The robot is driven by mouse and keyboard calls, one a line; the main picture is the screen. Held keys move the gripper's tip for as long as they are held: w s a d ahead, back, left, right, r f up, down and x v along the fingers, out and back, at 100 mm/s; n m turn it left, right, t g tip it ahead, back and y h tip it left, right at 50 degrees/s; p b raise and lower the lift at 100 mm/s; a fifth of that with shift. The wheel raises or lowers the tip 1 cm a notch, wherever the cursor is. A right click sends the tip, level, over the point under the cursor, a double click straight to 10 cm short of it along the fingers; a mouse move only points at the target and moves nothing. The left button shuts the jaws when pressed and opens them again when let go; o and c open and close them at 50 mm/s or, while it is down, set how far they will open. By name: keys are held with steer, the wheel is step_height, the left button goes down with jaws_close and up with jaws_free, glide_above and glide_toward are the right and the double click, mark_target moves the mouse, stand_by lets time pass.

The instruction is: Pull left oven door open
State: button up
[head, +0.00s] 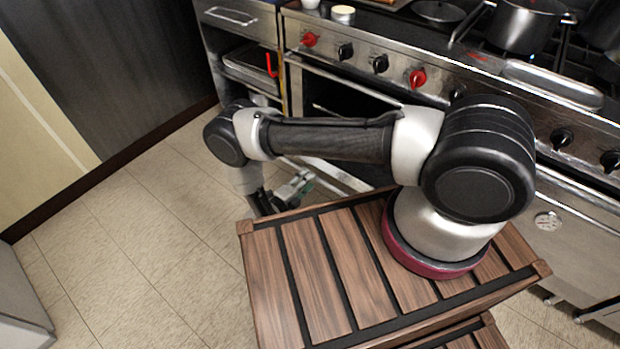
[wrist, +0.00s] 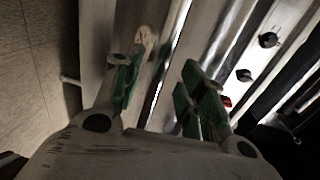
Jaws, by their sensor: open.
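The left oven (head: 352,97) is under the left part of the range, its front dark below a long silver bar (head: 330,72). My arm hides much of its front, and I cannot tell how far its door stands open. A pale metal strip (head: 338,174) shows low down, beyond my gripper. My gripper (head: 300,186) is low in front of the oven. In the wrist view my gripper (wrist: 158,85) is open, with green pads apart and no object clearly held. A bright metal edge (wrist: 172,60) runs behind the gap between the fingers; contact cannot be told.
Red and black knobs (head: 381,63) line the range above the oven. A pot (head: 522,25) stands on top. A cabinet with a red handle (head: 271,64) is left of the oven. My wooden-slatted base is in front. Tiled floor (head: 150,215) is clear to the left.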

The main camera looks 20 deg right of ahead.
steer(key=shift+x, duration=1.9)
steer(key=shift+c, duration=0.2)
jaws_close()
